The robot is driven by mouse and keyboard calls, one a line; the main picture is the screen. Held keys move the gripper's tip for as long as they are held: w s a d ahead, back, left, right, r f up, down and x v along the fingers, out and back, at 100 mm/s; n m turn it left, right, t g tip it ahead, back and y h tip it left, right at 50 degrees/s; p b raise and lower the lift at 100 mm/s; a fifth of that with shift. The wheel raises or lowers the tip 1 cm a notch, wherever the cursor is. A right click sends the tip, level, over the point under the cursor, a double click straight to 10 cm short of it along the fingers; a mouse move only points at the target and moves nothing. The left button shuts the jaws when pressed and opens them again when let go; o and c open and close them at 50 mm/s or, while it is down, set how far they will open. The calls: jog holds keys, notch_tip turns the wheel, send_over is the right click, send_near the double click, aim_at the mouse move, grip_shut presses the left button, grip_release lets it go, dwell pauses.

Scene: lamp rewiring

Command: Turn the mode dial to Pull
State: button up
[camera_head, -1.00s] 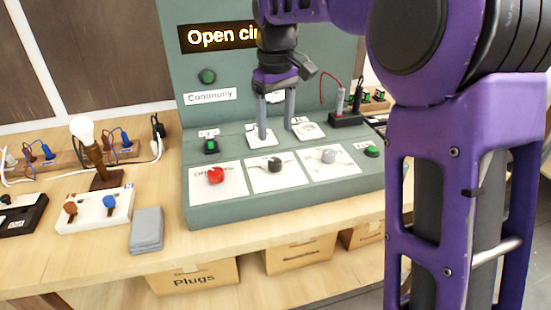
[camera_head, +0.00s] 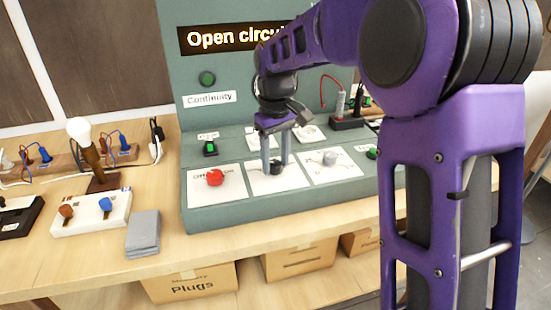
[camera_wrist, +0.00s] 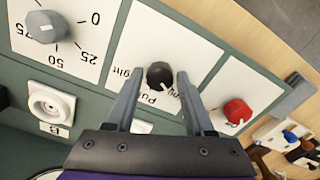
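The mode dial is a black round knob (camera_head: 276,168) on the middle white card (camera_head: 272,185) of the green panel. The card's other labels are partly hidden by my fingers. My gripper (camera_head: 275,166) is down at this dial. In the wrist view my gripper's fingertips (camera_wrist: 159,77) stand on either side of the dial, open, with a narrow gap on each side.
A red knob (camera_head: 215,177) and a grey knob (camera_head: 329,158) sit on the neighbouring cards. A display (camera_head: 232,36) reads "Open circu...", its end covered by my arm. A lamp (camera_head: 80,130), a switch block (camera_head: 92,213) and a grey block (camera_head: 143,233) stand left.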

grip_shut()
jog(key=shift+r, duration=0.1)
jog(key=shift+r+m+p, duration=0.1)
jog(key=shift+m+p, duration=0.75)
jog(key=shift+m, duration=0.25)
jog(key=m+p, duration=0.1)
jog(key=m, duration=0.1)
jog(key=shift+m, duration=0.3)
jog(key=m+p, duration=0.2)
jog(key=m, duration=0.1)
jog(key=shift+a+m, duration=0.1)
jog(key=shift+m, duration=0.2)
jog(key=shift+m+p, duration=0.65)
jog(key=shift+m, duration=1.15)
